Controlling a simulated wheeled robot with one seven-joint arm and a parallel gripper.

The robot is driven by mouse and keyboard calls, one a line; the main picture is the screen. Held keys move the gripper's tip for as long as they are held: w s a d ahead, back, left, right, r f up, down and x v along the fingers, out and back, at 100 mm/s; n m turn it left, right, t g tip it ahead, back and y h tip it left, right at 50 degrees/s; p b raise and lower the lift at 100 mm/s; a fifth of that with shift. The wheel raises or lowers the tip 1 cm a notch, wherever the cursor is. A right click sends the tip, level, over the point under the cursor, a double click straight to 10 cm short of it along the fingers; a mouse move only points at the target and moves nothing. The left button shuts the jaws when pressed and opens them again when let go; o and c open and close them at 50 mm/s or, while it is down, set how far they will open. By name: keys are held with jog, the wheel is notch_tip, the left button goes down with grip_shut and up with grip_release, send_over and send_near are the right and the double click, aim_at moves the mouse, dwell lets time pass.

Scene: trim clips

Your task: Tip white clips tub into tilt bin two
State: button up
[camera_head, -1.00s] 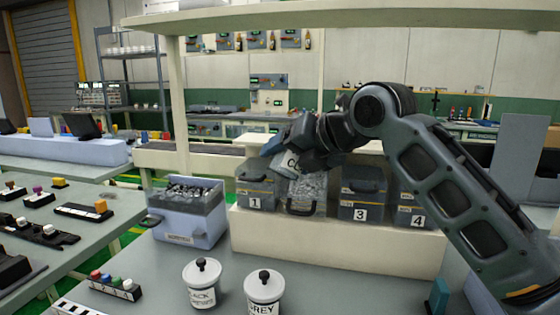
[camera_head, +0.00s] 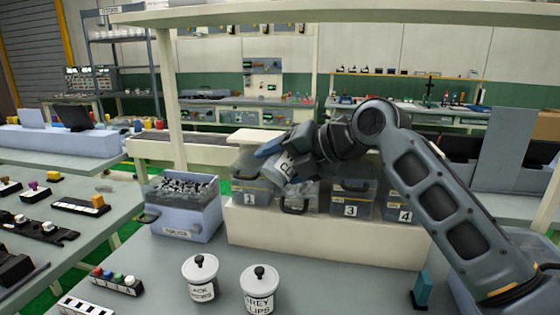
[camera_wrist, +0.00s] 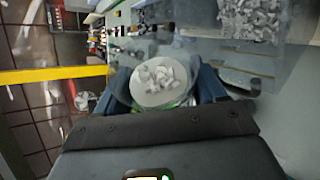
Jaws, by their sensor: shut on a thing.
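My gripper (camera_head: 275,150) is shut on the white clips tub (camera_head: 287,168) and holds it tilted above tilt bin two (camera_head: 299,198). In the wrist view the tub (camera_wrist: 154,98) sits between my blue fingers (camera_wrist: 165,88), with several white clips on its inside bottom. A clear-walled bin with many white clips (camera_wrist: 250,18) shows at the top right of that view. Bin two's number is hidden in the head view; it stands between bin 1 (camera_head: 250,183) and bin 3 (camera_head: 351,193).
Bin 4 (camera_head: 399,205) stands right of bin 3 on a cream ledge (camera_head: 320,238). Lidded tubs of black clips (camera_head: 200,282) and grey clips (camera_head: 259,292) stand in front. A blue-grey box of dark parts (camera_head: 185,215) is at left. A small blue block (camera_head: 423,290) is at right.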

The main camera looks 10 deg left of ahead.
jog(key=shift+w+d+r+m+g+y+b, duration=0.15)
jog(key=shift+r+m+g+y+b, duration=0.6)
jog(key=shift+m+b, duration=0.45)
dwell(3.4)
dwell(0.4)
jog(key=shift+f+n+t+h+b, duration=0.3)
jog(key=shift+n+b, duration=0.2)
jog(key=shift+b, duration=0.6)
jog(key=shift+f, duration=0.1)
jog(key=shift+f+n+t+h+b, duration=0.2)
jog(key=shift+n+t+h+b, duration=0.1)
jog(key=shift+b, duration=0.55)
jog(key=shift+f+n+t+h+b, duration=0.6)
jog(key=shift+n+t+b, duration=0.35)
jog(key=shift+b, duration=1.2)
